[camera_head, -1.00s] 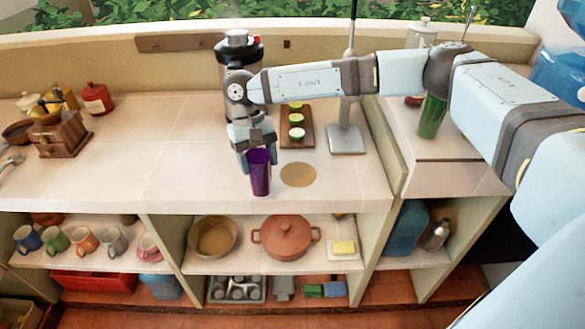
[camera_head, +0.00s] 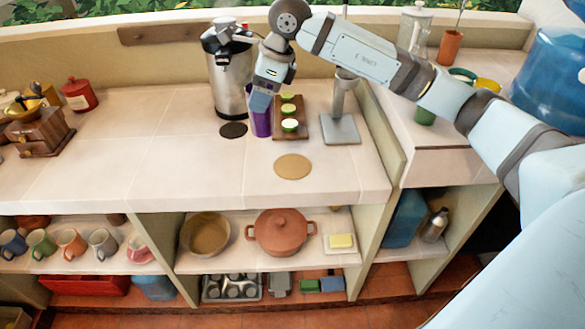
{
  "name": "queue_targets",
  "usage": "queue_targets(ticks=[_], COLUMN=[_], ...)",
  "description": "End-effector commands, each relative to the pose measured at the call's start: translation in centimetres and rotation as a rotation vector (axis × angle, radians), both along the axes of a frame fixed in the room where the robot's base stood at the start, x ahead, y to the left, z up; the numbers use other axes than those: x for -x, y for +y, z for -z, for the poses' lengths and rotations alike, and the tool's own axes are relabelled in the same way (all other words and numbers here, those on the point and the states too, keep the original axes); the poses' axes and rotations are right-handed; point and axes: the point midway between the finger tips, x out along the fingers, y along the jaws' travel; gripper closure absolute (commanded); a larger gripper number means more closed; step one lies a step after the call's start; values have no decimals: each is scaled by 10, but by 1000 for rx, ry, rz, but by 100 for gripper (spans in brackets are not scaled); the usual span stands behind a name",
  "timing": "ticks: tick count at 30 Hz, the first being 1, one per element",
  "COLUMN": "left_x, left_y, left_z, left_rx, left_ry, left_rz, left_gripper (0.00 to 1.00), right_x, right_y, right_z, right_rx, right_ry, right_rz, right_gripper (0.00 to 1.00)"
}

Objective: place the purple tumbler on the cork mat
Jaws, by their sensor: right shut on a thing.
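The purple tumbler (camera_head: 261,122) is upright at the counter's middle, between the steel urn and the wooden board. My right gripper (camera_head: 264,92) comes down over it from above and is shut on its upper part, hiding the rim. I cannot tell whether the tumbler's base touches the counter. The cork mat (camera_head: 292,167), a round tan disc, lies flat and bare nearer the counter's front edge, to the right of and in front of the tumbler. My left gripper is not in view.
A steel urn (camera_head: 230,82) stands left of the gripper, with a dark round mat (camera_head: 233,130) before it. A wooden board (camera_head: 291,130) with lime halves lies close right of the tumbler. A grey stand (camera_head: 341,129) is further right. The left counter is mostly clear.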

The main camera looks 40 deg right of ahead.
Motion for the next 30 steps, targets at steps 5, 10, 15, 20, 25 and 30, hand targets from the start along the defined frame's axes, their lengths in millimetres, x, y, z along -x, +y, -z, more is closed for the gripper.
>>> queue_targets(ticks=[5,10,15,20,25,30], left_x=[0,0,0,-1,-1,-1], left_y=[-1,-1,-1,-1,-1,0], left_z=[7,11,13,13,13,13], left_rx=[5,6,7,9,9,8], left_ry=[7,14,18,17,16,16], left_rz=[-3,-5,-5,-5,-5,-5], left_gripper=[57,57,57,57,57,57], right_x=[1,4,7,9,10,10], right_y=[-23,-47,-65,-73,-75,-75], right_z=[-20,-39,-53,-56,-28,15], right_rx=[-2,-2,-4,-2,1,2], right_ry=[-4,-3,-1,1,7,6], right_rz=[384,743,998,1109,1127,1125], right_gripper=[88,88,88,88,88,88])
